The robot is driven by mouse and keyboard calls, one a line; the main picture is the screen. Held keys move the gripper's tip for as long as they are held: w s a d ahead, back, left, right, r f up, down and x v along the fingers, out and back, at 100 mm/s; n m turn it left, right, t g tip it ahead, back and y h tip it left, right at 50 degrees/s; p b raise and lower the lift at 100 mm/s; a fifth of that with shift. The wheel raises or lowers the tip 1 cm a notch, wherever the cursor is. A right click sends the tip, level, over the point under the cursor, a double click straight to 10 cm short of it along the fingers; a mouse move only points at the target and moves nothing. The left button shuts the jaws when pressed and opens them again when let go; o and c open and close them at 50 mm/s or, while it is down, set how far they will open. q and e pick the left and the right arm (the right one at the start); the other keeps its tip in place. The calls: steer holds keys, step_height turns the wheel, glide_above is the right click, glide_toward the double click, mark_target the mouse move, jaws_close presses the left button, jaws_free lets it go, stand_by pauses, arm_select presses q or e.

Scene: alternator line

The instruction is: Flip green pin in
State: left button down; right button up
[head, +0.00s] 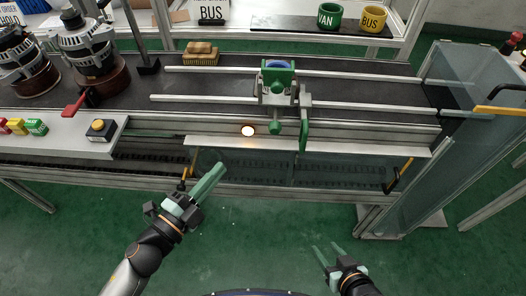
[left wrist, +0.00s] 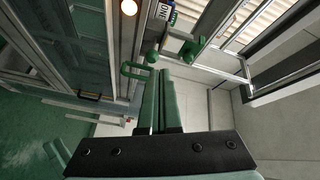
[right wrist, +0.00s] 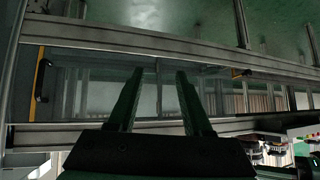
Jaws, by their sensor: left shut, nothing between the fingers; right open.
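A green and white fixture (head: 277,82) with a blue part on it stands on the conveyor. A green knob (head: 275,127) sticks out at its front. A long green bar (head: 304,125), perhaps the green pin, hangs down at its right side over the conveyor's front rail. In the left wrist view a green loop-shaped piece (left wrist: 136,71) and green knobs (left wrist: 190,48) show beyond the fingers. My left gripper (head: 220,166) is shut and empty, in front of the conveyor, lower left of the fixture. My right gripper (head: 328,248) is open and empty, low over the floor side, well below the fixture.
A lit round lamp (head: 248,130) sits on the conveyor front. A clear panel with yellow handles (head: 400,176) lies below it. A glass guard (head: 420,140) stands at the right. A sponge-like block (head: 201,54) and alternators (head: 92,50) are at the left.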

arm_select(q)
steer(key=d+m+g+h, duration=0.1)
steer(key=m, duration=0.1)
steer(key=d+f+m+g+h+b, duration=0.1)
steer(key=m, duration=0.2)
steer(key=d+m+g+h+b, duration=0.1)
steer(key=m+h, duration=0.1)
steer(key=m, duration=0.1)
steer(key=shift+s+d+f, duration=0.15)
steer(key=shift+s+f, duration=0.1)
steer(key=shift+s, duration=0.15)
arm_select(e)
steer(key=f, duration=0.1)
steer(key=w+a+f, duration=0.1)
steer(key=shift+a+f, duration=0.2)
steer(key=shift+f, duration=0.1)
arm_select(q)
steer(key=w+a+x, duration=0.2)
steer(key=x, duration=1.1)
arm_select(e)
steer(key=shift+r, duration=0.2)
steer(key=shift+s, duration=0.15)
